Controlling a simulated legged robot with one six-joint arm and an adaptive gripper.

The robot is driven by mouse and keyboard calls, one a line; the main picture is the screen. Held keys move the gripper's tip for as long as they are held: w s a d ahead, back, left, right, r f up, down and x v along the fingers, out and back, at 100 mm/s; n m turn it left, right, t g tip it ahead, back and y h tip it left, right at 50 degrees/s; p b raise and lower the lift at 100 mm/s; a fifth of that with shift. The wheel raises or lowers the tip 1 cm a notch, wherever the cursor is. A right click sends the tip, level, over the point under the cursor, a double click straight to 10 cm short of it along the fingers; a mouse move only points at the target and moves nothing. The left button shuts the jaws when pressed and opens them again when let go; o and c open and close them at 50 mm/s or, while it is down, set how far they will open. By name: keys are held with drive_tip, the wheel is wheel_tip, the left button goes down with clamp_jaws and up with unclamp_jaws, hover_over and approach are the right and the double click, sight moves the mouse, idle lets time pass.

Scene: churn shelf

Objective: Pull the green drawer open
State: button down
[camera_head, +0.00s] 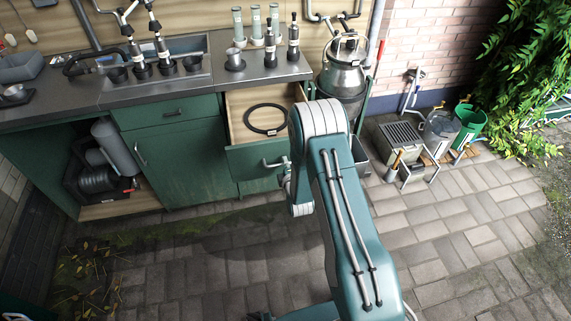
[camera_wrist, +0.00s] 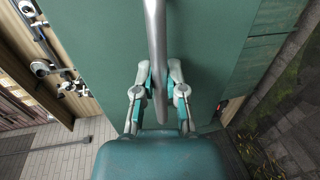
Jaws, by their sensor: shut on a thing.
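The green drawer (camera_head: 252,158) stands pulled out from under the counter, its pale wooden inside showing. Its front also fills much of the wrist view (camera_wrist: 105,45). The metal bar handle (camera_head: 272,163) is on the drawer front. In the wrist view the handle (camera_wrist: 156,35) runs between the two fingers of my gripper (camera_wrist: 159,78), which is shut on it. In the head view my arm hides most of the gripper and the drawer's right part.
A dark ring (camera_head: 267,119) lies in the drawer. A green cupboard door (camera_head: 178,163) is left of it. A metal churn (camera_head: 343,68) stands to the right, with a grill box (camera_head: 397,140) and a green bucket (camera_head: 468,122) beyond. The paving in front is largely clear.

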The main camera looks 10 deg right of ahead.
drive_tip(key=shift+s+f, duration=0.15)
drive_tip(key=shift+f, duration=0.15)
drive_tip(key=c, duration=0.7)
unclamp_jaws()
drive_tip(key=shift+r, duration=0.1)
drive_tip(key=v, duration=1.1)
drive_tip(key=shift+s+r, duration=0.1)
drive_tip(key=shift+s, duration=0.2)
